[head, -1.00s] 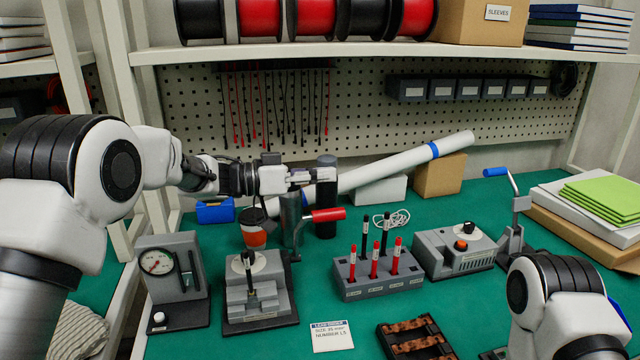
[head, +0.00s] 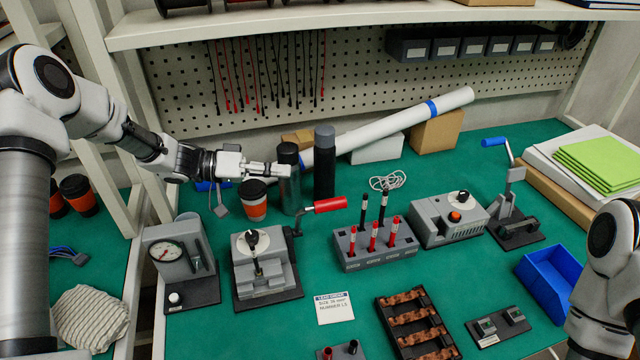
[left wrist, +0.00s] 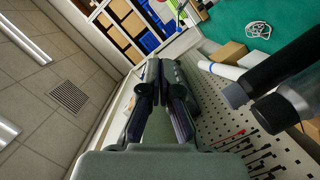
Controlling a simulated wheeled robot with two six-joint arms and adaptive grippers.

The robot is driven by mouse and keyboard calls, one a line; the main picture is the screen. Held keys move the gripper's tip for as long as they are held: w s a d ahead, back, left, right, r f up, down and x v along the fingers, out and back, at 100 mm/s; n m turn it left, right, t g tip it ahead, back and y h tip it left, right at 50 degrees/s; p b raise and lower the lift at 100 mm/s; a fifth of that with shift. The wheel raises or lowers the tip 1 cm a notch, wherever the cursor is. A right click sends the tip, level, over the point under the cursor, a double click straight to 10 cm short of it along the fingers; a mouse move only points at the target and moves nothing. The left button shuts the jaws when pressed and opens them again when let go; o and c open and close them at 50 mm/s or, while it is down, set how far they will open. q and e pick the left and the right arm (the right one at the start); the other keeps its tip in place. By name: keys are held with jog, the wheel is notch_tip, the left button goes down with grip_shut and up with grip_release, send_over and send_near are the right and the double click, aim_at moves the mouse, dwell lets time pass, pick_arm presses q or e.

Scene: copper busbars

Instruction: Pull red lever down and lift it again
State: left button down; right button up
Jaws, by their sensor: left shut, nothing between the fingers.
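The red lever (head: 330,204) is a red grip on a dark crank at the right side of a grey machine (head: 265,272) on the green bench. It sticks out to the right, nearly level and tilted slightly up. My left gripper (head: 288,170) is up and to the left of the lever, apart from it, shut and empty, pointing right. Its tips overlap a grey bottle in the head view. The left wrist view shows its fingers (left wrist: 165,95) together; the lever is not seen there. My right arm shows at the right edge, its gripper out of view.
A grey bottle (head: 289,195) and a dark bottle (head: 325,160) stand behind the lever. An orange cup (head: 253,200) is left of them. A grey holder (head: 375,248) with red and black pieces is right of the lever. A gauge device (head: 175,265) stands at left.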

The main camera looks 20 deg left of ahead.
pick_arm(q)
jog(key=d+f+p, duration=0.1)
jog(key=d+f, duration=0.3)
jog(key=d, duration=0.4)
jog(key=shift+w+p, duration=0.3)
jog(key=shift+p, duration=0.1)
pick_arm(e)
jog(key=shift+w+a+r, duration=0.1)
jog(key=shift+r, duration=0.85)
pick_arm(q)
jog(key=shift+d, duration=0.1)
jog(key=shift+f, duration=0.1)
